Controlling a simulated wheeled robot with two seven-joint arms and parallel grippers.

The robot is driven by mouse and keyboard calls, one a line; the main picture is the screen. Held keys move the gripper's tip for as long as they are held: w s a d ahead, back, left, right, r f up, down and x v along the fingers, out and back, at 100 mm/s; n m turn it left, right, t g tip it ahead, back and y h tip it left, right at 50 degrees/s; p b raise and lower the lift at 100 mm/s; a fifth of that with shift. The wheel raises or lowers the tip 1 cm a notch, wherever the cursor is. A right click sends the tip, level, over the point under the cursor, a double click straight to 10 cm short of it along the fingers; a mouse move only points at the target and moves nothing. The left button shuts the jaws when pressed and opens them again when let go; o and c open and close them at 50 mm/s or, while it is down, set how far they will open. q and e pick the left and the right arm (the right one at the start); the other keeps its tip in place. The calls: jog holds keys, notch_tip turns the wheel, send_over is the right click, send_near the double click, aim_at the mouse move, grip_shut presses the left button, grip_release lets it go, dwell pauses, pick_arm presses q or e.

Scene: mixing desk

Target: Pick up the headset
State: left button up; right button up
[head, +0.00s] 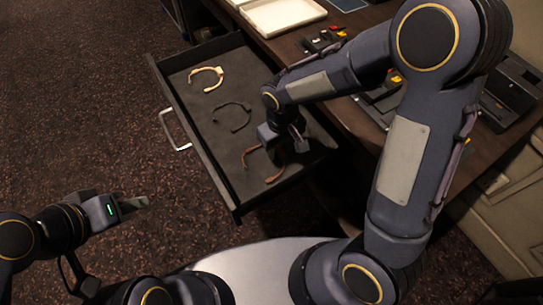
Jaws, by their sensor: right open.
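Three headset-like bands lie in an open drawer: a cream headset (219,71) at the far end, a black headset (247,122) in the middle, and a reddish-brown headset (276,178) at the near end. My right gripper (299,145) is open, over the drawer beside the brown headset. The wrist hides part of that headset, and I cannot tell whether the fingers touch it. My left gripper (138,204) is empty, away from the drawer over the carpet at the lower left. Its finger gap is not clear.
The drawer (198,154) has raised walls and a metal handle (174,133) on its left side. The desk (350,116) carries a white tray (285,29), small coloured parts (323,41) and dark equipment (508,92). Open carpet lies to the left.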

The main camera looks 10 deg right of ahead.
jog(key=shift+c, duration=0.4)
grip_shut()
jog(key=shift+r, duration=0.1)
